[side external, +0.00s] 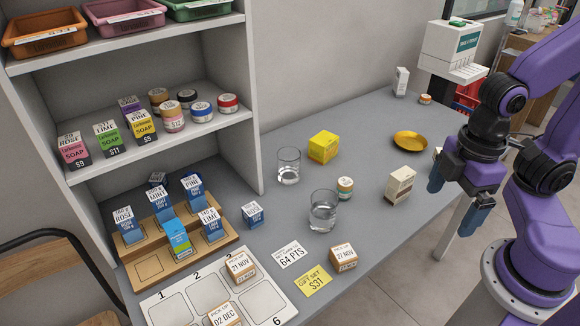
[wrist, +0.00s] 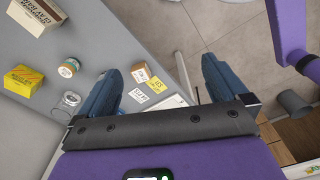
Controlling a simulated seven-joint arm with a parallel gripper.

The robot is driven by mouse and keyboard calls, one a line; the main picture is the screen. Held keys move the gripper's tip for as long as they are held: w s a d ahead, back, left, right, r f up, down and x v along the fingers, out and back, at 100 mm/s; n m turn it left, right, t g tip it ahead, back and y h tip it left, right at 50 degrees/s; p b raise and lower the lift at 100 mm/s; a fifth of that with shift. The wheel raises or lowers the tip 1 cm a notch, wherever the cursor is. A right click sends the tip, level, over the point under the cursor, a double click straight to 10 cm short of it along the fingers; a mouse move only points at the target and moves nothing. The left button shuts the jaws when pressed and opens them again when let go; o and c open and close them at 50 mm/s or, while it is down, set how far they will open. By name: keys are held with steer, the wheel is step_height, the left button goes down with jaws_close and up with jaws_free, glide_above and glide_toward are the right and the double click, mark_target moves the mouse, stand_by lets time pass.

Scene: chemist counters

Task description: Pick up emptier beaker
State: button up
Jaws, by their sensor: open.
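Two clear glass beakers stand upright on the grey counter. The front beaker (side external: 323,211) holds clear liquid to about half its height. The back beaker (side external: 288,166) stands behind it to the left and seems to hold a lower level, though its exact level is hard to read. My gripper (side external: 456,198) is open and empty, well to the right of both beakers, beyond the counter's front edge. Its fingers (wrist: 160,75) also show apart in the wrist view.
A yellow box (side external: 323,147) stands close behind the beakers. A small jar (side external: 345,187) is just right of the front beaker, with a white box (side external: 400,184) farther right. A gold dish (side external: 410,141) lies behind. Shelves (side external: 225,125) and a wooden rack (side external: 190,246) border the left.

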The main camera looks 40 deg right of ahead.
stand_by(0.4)
steer(key=w+a+f+n+t+h, duration=0.2)
steer(key=w+f+n+t+h, duration=0.15)
steer(key=w, duration=0.75)
steer(key=w+a+f+n+t+h, duration=0.2)
steer(key=w+n+h, duration=0.2)
steer(key=w, duration=0.8)
steer(key=n+t+h, duration=0.2)
steer(key=n+t, duration=0.3)
steer(key=n, duration=0.3)
glide_toward(289, 154)
steer(key=x, duration=0.8)
steer(key=shift+w+d, duration=0.1)
steer(key=shift+d, duration=0.05)
steer(key=shift+c, duration=0.3)
steer(key=c, duration=1)
